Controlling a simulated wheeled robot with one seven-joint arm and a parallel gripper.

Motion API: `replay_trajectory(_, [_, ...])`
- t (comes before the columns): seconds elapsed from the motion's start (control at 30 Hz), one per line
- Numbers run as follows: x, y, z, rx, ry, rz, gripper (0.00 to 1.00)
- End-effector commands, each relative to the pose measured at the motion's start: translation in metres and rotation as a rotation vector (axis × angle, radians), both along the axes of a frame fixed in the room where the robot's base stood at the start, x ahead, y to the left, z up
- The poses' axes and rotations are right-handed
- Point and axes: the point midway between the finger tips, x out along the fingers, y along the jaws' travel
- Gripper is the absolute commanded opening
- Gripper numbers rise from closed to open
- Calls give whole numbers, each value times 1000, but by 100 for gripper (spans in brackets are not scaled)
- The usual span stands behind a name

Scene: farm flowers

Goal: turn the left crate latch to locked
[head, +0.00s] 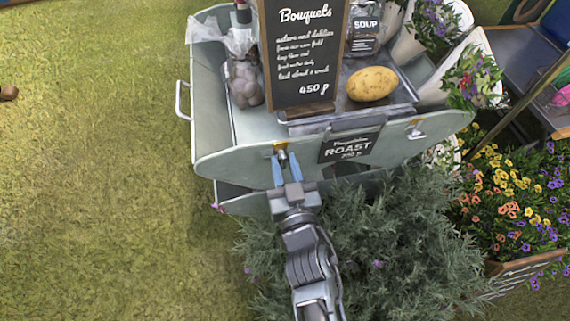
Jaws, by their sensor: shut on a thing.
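The left crate latch (281,149), a small metal piece with a yellow-orange mark, is on the front panel of the pale grey-green crate (226,165). My gripper (285,160) reaches up to it from below. Its two blue fingers are closed around the latch, one on each side, and partly hide it. I cannot tell the latch's exact angle.
A dark "ROAST" sign (350,147) hangs between the latches. A leafy bush (390,235) fills the space below, around my arm. Open grass (95,180) lies left.

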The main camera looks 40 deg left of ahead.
Motion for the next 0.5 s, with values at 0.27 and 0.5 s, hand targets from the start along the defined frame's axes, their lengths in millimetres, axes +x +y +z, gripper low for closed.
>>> replay_trajectory(0.27, [1, -1, 3, 63, 77, -1, 0])
replay_trajectory(0.5, [1, -2, 4, 187, 225, -2, 0])
